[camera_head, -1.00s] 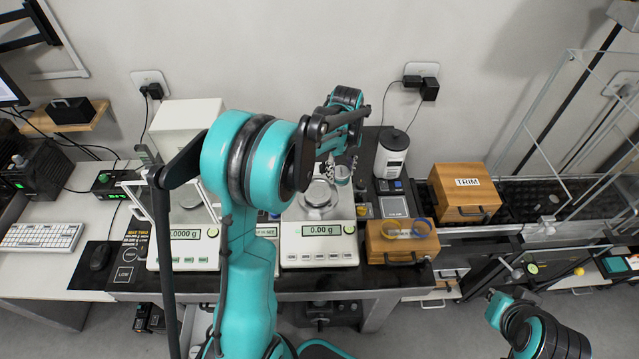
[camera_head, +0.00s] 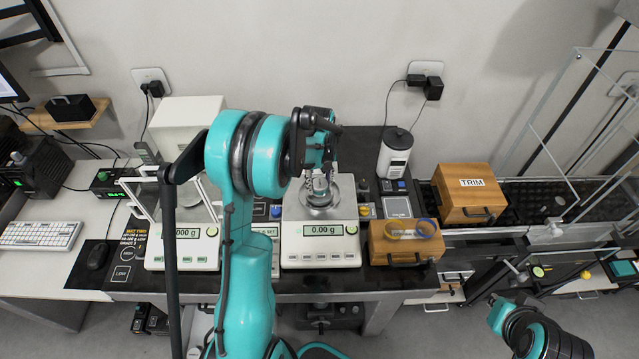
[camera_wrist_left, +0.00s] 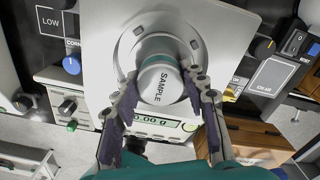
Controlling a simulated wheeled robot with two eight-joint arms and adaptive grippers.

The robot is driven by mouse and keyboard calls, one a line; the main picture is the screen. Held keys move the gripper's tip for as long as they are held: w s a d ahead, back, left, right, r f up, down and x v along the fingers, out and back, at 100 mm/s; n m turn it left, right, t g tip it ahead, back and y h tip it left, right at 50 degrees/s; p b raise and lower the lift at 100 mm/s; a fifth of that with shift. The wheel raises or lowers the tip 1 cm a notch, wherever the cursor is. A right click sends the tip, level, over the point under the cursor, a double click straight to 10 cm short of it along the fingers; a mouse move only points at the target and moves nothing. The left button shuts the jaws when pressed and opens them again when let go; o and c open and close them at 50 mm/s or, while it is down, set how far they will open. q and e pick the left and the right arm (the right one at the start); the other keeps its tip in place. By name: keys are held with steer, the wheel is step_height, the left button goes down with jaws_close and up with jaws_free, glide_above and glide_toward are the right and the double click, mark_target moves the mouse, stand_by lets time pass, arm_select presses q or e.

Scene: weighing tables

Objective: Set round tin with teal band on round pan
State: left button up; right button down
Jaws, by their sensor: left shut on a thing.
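The round tin with a teal band (camera_wrist_left: 160,84) has a white lid lettered SAMPLE. In the head view the tin (camera_head: 320,185) is over the round pan (camera_head: 318,208) of the balance (camera_head: 320,250), whose display reads 0.00 g. My left gripper (camera_head: 318,180) is shut on the tin, with a finger on each side of it in the wrist view (camera_wrist_left: 162,105). The pan's rim (camera_wrist_left: 203,48) shows around the tin; I cannot tell whether the tin touches the pan.
A second balance with a glass shield (camera_head: 185,245) stands to the left. A wooden TRIM box (camera_head: 468,195) and a white grinder-like device (camera_head: 395,153) stand further right and behind.

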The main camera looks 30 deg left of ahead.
arm_select(q)
steer(key=shift+f, duration=0.1)
steer(key=o, duration=1.2)
steer(key=shift+c, duration=0.2)
